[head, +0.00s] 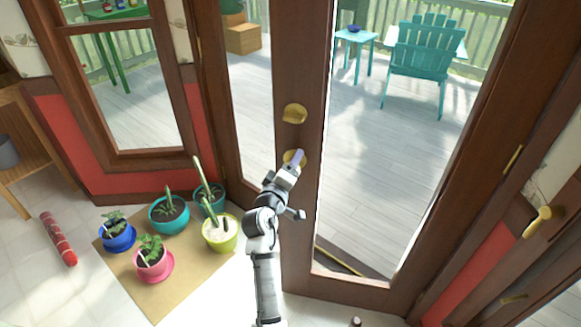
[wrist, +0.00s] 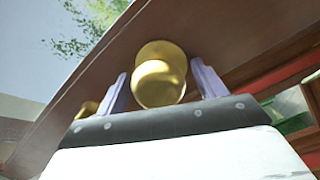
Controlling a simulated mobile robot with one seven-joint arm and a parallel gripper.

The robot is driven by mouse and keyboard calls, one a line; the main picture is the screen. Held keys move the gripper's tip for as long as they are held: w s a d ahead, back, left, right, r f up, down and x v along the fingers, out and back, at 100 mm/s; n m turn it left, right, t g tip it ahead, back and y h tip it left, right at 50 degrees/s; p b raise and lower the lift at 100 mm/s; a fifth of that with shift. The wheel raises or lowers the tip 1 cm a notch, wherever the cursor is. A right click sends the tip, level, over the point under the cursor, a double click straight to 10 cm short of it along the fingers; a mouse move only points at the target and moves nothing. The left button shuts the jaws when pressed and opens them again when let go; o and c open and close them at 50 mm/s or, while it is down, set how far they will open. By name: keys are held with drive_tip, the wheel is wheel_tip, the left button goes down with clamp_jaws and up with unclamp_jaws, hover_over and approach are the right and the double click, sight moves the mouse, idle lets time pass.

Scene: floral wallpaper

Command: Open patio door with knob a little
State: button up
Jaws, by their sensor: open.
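The patio door is a brown wooden frame (head: 302,60) around a tall glass pane. Its round gold knob (head: 289,156) is on the left stile, partly hidden by my gripper (head: 298,165). In the wrist view the knob (wrist: 158,75) sits between the two pale fingers of my gripper (wrist: 162,88). The fingers are apart, with a visible gap to the knob on each side. A gold round plate (head: 295,113) is on the stile above the knob. I cannot tell whether the door is fully closed or slightly ajar.
Several potted plants, including a pink pot (head: 153,266) and a lime pot (head: 220,233), stand on a tan mat (head: 180,285) left of my arm. A red rolled object (head: 58,240) lies farther left. A gold handle (head: 537,221) is at right. Teal patio chair (head: 424,58) outside.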

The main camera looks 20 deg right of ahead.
drive_tip(key=shift+s, duration=0.1)
drive_tip(key=shift+s+a+f, duration=0.1)
drive_tip(key=shift+s+a, duration=0.1)
drive_tip(key=shift+a, duration=0.05)
drive_tip(key=b+v, duration=0.3)
drive_tip(key=v, duration=1)
drive_tip(key=shift+b, duration=0.4)
